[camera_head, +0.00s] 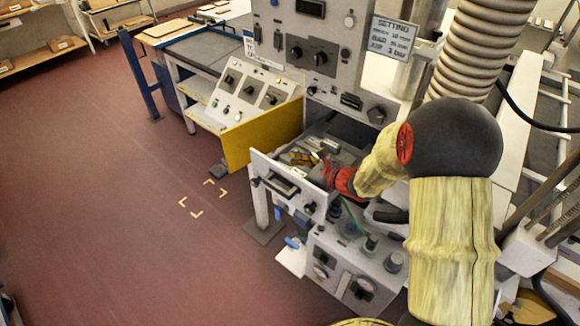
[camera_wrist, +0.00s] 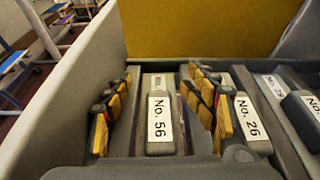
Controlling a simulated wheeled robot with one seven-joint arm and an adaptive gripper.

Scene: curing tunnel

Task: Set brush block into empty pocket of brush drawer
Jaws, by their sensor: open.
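The pulled-out brush drawer (camera_head: 262,168) stands below the machine's upper panel. My gripper (camera_head: 303,157) is inside it, small and partly hidden by my wrist. In the wrist view my gripper (camera_wrist: 160,88) is open, one yellow-padded finger on each side of a grey brush block labelled No. 56 (camera_wrist: 160,140). The block lies low between the fingers, apparently in a drawer pocket; I cannot tell whether the fingers touch it. A block labelled No. 26 (camera_wrist: 252,125) lies just right of the right finger. I cannot make out an empty pocket.
More labelled blocks (camera_wrist: 303,112) lie at the right of the drawer. Its pale wall (camera_wrist: 75,95) runs close along the left finger. A yellow panel (camera_head: 250,140) stands beside the drawer. A control box (camera_head: 345,270) with knobs is below, and open red floor (camera_head: 110,200) lies left.

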